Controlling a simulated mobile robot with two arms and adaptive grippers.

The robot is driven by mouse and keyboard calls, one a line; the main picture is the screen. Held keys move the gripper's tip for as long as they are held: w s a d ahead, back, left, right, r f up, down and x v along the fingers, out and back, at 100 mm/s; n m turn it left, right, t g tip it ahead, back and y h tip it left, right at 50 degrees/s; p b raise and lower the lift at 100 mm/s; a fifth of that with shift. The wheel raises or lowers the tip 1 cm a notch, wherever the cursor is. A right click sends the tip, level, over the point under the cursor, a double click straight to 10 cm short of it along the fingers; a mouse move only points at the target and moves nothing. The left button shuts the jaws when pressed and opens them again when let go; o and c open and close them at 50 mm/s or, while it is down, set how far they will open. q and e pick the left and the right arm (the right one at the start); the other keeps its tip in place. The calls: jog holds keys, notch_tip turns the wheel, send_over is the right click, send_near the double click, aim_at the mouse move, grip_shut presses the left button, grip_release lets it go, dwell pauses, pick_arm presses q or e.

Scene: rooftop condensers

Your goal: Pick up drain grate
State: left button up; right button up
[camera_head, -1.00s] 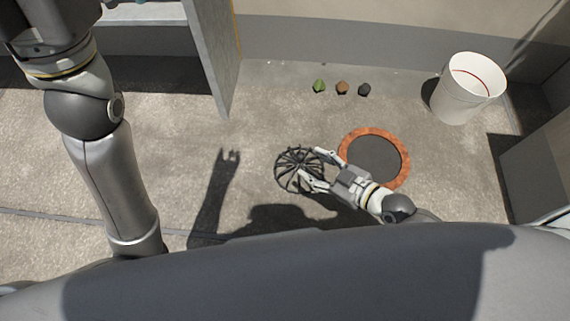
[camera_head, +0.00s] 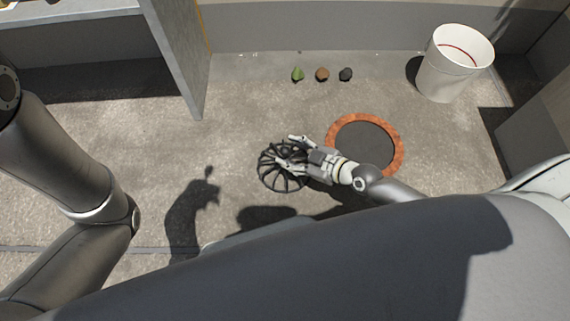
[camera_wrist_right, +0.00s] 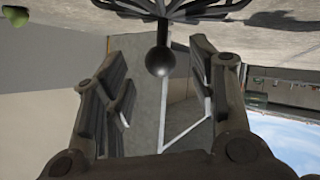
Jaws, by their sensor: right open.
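The drain grate (camera_head: 270,178) is a dark, round, spoked dome on the concrete floor, left of an orange-rimmed round opening. My right gripper (camera_head: 290,151) reaches over it from the right, its fingers spread above the grate's middle. In the right wrist view, the grate's spokes (camera_wrist_right: 190,10) show at the top edge. Its round dark knob (camera_wrist_right: 159,62) sits between the two open fingers, with gaps on both sides. Part of the grate is hidden behind my gripper in the head view. My left arm shows at left, but its gripper is out of view.
The opening (camera_head: 333,128) has a rough orange rim and dark inside. A white bucket (camera_head: 447,79) stands at back right. A green leaf (camera_head: 297,74), a brown lump (camera_head: 322,74) and a dark lump (camera_head: 346,74) lie near the back wall. A grey panel (camera_head: 176,50) stands at back left.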

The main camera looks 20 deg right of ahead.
aim_at(289, 152)
jog(key=b+x, duration=0.1)
jog(key=x, duration=0.2)
jog(key=shift+a+f, duration=0.1)
grip_shut()
dwell(0.4)
jog(key=shift+w, duration=0.1)
